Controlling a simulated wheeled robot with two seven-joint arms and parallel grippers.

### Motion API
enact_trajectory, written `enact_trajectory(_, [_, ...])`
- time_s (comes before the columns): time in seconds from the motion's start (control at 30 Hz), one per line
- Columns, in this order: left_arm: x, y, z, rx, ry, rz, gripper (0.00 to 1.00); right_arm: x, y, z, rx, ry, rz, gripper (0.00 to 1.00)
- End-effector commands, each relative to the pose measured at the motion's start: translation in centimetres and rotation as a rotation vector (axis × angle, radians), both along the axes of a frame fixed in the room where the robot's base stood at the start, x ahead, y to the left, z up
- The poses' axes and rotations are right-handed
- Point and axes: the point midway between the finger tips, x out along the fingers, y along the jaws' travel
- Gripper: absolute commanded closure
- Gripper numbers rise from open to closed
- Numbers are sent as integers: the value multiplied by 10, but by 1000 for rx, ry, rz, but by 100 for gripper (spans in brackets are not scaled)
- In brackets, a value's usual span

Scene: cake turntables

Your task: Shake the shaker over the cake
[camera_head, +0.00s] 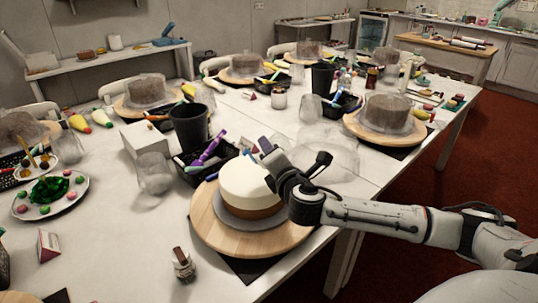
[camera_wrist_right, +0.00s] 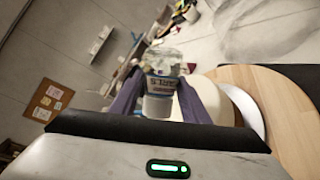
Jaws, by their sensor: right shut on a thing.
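A cake with a white top and brown lower side (camera_head: 246,184) stands on a grey board on the round wooden turntable (camera_head: 207,228), near the table's front edge. My right gripper (camera_head: 268,152) reaches in from the right and is above the cake's right rear side. In the right wrist view the gripper (camera_wrist_right: 163,100) is shut on the shaker (camera_wrist_right: 160,82), a small pale jar with a dark-lettered label, between its two fingers. The cake and the turntable (camera_wrist_right: 285,110) show behind the right finger there. In the head view the shaker is hard to make out behind the gripper. My left gripper is out of view.
A black tray of tools (camera_head: 208,165) and a dark cup (camera_head: 188,127) stand behind the turntable. A small brown-capped jar (camera_head: 183,263) stands at its front left. A plate of decorations (camera_head: 50,193) lies at the left. More cakes on turntables stand farther back.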

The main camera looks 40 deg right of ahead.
Motion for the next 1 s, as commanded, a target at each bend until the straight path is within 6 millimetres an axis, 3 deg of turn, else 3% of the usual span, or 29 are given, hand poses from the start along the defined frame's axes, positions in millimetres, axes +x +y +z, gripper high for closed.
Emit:
enact_trajectory(0.37, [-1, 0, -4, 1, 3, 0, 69, 0, 2, 2, -66, -10, 1, 86])
enact_trajectory(0.5, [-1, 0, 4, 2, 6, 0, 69, 1, -5, 8, -67, -8, 0, 86])
enact_trajectory(0.6, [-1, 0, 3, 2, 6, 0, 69, 0, 3, 2, -63, -8, 3, 86])
enact_trajectory(1.0, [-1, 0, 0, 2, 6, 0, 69, 0, 4, 5, -154, -21, 0, 86])
